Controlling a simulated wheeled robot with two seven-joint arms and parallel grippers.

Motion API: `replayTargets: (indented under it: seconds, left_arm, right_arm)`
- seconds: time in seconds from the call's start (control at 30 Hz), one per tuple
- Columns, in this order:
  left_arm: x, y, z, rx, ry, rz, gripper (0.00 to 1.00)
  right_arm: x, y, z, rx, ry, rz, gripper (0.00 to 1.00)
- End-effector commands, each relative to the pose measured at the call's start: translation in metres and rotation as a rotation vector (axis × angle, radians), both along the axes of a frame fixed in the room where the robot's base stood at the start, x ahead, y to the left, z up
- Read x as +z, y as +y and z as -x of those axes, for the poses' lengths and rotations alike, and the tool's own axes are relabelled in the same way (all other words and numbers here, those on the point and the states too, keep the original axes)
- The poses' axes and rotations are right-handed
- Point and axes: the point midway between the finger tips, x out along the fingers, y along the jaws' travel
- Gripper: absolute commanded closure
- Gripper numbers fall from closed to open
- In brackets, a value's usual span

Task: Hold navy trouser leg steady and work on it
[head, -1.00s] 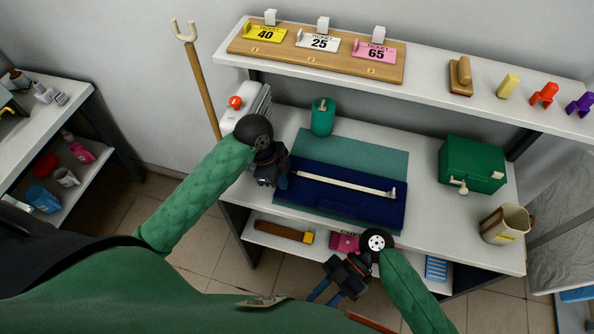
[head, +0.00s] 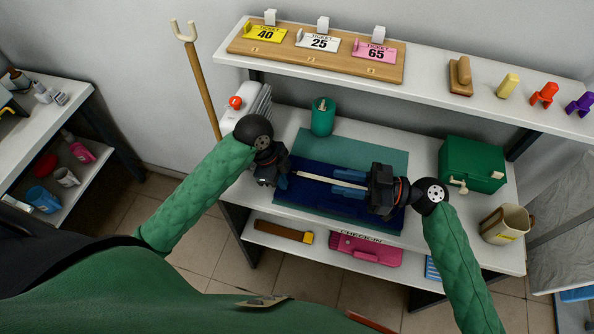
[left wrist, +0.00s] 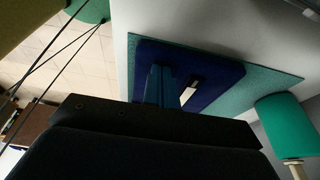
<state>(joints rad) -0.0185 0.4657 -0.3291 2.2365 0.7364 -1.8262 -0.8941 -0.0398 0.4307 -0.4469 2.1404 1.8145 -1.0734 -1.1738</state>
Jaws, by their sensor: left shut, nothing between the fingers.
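The navy trouser leg (head: 322,205) lies flat on a teal mat (head: 385,156) on the white table. It also shows in the left wrist view (left wrist: 215,72). A long cream strip (head: 320,178) lies lengthwise along it. My left gripper (head: 284,181) is shut and empty at the cloth's left end; its blue fingers (left wrist: 160,85) point at the cloth in the left wrist view, and I cannot tell whether they touch. My right gripper (head: 348,181) is open above the cloth, its fingers pointing left on either side of the strip. It hides the strip's right end.
A teal cylinder (head: 323,117) stands behind the mat, a green box (head: 471,165) and a beige jug (head: 507,224) to the right. A shelf with numbered ticket tags (head: 318,42) overhangs the back. A pink check-in case (head: 366,249) sits below.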

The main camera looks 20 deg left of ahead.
Motion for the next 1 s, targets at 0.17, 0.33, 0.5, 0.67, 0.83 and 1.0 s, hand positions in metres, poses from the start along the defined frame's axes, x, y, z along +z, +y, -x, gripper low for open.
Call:
replayTargets:
  seconds: [0.17, 0.33, 0.5, 0.67, 0.83, 1.0]
  left_arm:
    - [-0.011, 0.0, 0.004, -0.001, 0.018, -0.005, 1.0]
    - [-0.011, 0.0, 0.004, -0.001, 0.018, -0.005, 1.0]
    - [-0.011, 0.0, 0.004, -0.001, 0.018, -0.005, 1.0]
    - [-0.011, 0.0, 0.004, -0.001, 0.018, -0.006, 1.0]
    - [-0.011, 0.0, 0.004, -0.001, 0.019, -0.006, 1.0]
    - [-0.011, 0.001, 0.004, -0.001, 0.019, -0.008, 1.0]
  right_arm:
    - [-0.021, -0.021, -0.02, -0.036, -0.016, 0.065, 0.71]
    - [-0.05, -0.05, -0.038, -0.057, -0.039, 0.166, 0.71]
    - [-0.081, -0.086, -0.058, -0.08, -0.059, 0.283, 0.71]
    - [-0.104, -0.117, -0.073, -0.095, -0.072, 0.374, 0.71]
    - [-0.114, -0.133, -0.079, -0.102, -0.078, 0.416, 0.71]
    - [-0.117, -0.135, -0.08, -0.104, -0.075, 0.422, 0.71]
